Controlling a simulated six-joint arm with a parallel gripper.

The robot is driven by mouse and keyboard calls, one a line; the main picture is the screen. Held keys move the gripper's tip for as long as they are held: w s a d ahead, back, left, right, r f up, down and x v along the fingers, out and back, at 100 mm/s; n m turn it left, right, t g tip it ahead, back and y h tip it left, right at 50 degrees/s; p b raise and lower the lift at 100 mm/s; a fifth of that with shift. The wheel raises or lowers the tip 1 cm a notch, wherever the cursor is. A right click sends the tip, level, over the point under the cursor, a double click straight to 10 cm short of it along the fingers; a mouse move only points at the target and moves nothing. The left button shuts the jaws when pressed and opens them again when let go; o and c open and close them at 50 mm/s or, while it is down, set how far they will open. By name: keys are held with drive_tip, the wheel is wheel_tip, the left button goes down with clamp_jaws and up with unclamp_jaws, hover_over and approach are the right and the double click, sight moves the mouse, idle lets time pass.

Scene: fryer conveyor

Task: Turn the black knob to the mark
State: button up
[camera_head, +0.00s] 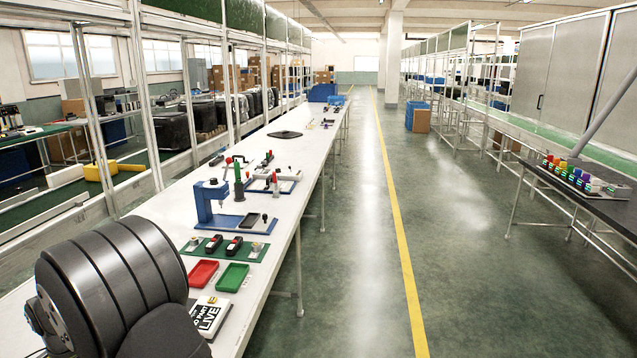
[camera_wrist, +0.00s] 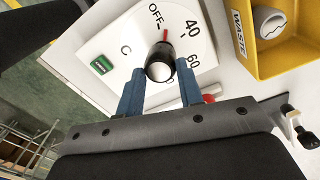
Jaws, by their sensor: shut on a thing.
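In the wrist view, the black knob (camera_wrist: 160,62) stands on a white dial panel (camera_wrist: 118,42) with OFF, 40 and 60 printed around it. A short red line (camera_wrist: 166,36) shows at the knob's upper side, between OFF and 40; I cannot tell whether it is on the knob or the dial. My gripper (camera_wrist: 160,72) has its two blue fingers on either side of the knob, shut on it. The knob's lower side and the finger contacts are partly hidden. The knob and gripper are not visible in the head view.
A green rocker switch (camera_wrist: 102,64) sits on the panel left of the knob. A yellow WASTE bin (camera_wrist: 282,62) with a white part in it stands close at right. A red-tipped piece (camera_wrist: 209,99) lies by the right finger. The head view shows a crowded white bench (camera_head: 262,208).

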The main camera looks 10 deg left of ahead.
drive_tip(key=n, duration=0.2)
drive_tip(key=shift+s+d+f+n, duration=0.1)
drive_tip(key=shift+s+f+n, duration=0.05)
drive_tip(key=shift+n, duration=0.25)
drive_tip(key=shift+f, duration=0.15)
drive_tip(key=shift+c, duration=0.3)
drive_tip(key=o, duration=1.1)
drive_tip(key=shift+r, duration=0.2)
drive_tip(key=shift+r, duration=0.25)
wheel_tip(320, 180, up, 17)
drive_tip(key=shift+f, duration=0.15)
